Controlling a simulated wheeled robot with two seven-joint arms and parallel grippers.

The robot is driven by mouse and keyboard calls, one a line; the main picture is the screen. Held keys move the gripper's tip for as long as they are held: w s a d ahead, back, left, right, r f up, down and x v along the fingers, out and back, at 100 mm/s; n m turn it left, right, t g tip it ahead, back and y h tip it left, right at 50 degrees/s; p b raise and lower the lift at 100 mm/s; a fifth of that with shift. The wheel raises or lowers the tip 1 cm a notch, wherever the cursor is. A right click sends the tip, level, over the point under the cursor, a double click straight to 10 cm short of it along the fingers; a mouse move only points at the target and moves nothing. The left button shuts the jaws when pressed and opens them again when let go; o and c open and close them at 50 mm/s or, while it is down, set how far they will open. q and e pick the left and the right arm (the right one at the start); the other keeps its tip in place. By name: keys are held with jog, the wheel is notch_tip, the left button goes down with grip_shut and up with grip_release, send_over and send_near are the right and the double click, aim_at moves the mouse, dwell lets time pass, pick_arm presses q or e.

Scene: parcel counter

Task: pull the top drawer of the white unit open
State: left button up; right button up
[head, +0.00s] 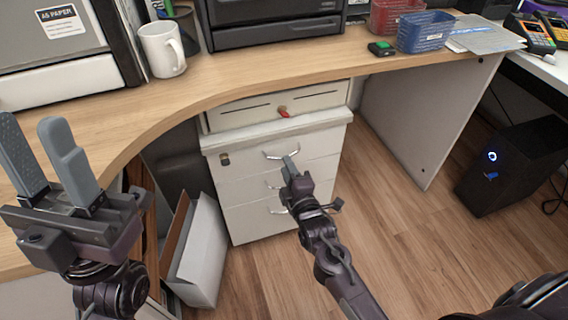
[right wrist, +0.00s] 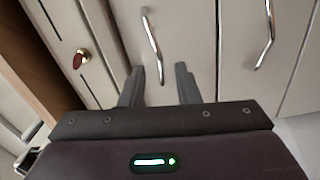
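The white unit (head: 247,190) stands under the desk with several drawers stacked in its front. Its top drawer (head: 240,168) looks closed, with a curved metal handle (head: 272,155). My right gripper (head: 290,167) is at that handle, its fingers pointing at the drawer front. In the right wrist view the gripper (right wrist: 159,75) is open; the lower end of the top drawer's handle (right wrist: 150,38) shows in the gap between the fingers. Contact cannot be told. My left gripper (head: 32,125) is open and empty at the left, above the desk's edge.
A shallow locker with a red key (head: 284,113) sits above the unit. A lower drawer's handle (right wrist: 267,40) is beside the right finger. A white open box (head: 203,252) stands left of the unit. A black computer (head: 510,165) stands at right; the floor (head: 400,235) between is clear.

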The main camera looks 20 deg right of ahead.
jog(key=w, duration=0.3)
jog(key=shift+a+b, duration=0.1)
jog(key=shift+b, duration=0.3)
grip_shut()
